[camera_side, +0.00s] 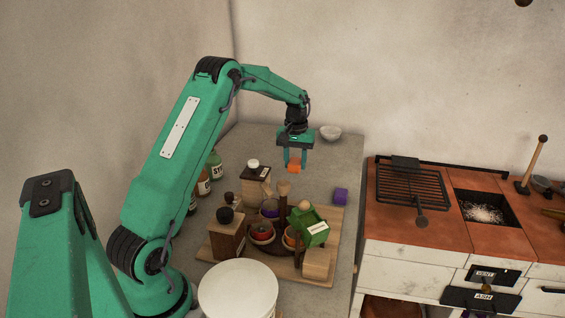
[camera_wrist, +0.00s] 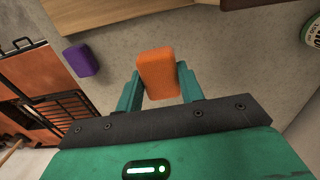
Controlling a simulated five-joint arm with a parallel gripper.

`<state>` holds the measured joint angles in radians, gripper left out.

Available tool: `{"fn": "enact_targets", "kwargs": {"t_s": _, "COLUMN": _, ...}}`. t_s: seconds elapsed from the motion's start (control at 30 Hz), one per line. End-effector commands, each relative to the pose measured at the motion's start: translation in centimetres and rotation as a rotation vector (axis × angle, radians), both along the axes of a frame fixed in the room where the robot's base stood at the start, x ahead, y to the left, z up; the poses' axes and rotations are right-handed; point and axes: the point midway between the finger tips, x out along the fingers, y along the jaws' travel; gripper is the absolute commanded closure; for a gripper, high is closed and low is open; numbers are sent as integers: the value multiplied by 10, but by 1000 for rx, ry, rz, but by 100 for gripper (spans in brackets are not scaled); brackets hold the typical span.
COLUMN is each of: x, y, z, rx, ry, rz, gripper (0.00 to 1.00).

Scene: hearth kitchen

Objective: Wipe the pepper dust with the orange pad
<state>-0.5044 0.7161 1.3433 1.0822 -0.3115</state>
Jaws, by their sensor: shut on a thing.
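My gripper (camera_side: 295,160) is shut on the orange pad (camera_side: 295,167) and holds it up over the grey counter, behind the wooden board. In the wrist view, the orange pad (camera_wrist: 158,72) sits between the two green fingers of my gripper (camera_wrist: 160,90). I cannot make out any pepper dust on the speckled counter (camera_wrist: 215,55). A purple block (camera_side: 341,195) lies on the counter to the right of my gripper; it also shows in the wrist view (camera_wrist: 79,60).
Bottles (camera_side: 215,165) stand along the left. A white bowl (camera_side: 331,132) is at the back. A white bucket (camera_side: 238,290) is in front. The orange-topped stove (camera_side: 440,230) with its grill (camera_side: 412,188) is right.

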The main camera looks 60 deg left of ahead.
Motion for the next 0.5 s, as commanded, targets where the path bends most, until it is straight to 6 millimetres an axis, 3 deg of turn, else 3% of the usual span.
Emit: {"fn": "enact_targets", "kwargs": {"t_s": 0.5, "x": 9, "y": 10, "z": -8, "rx": 1, "ry": -1, "rz": 1, "gripper": 81}}
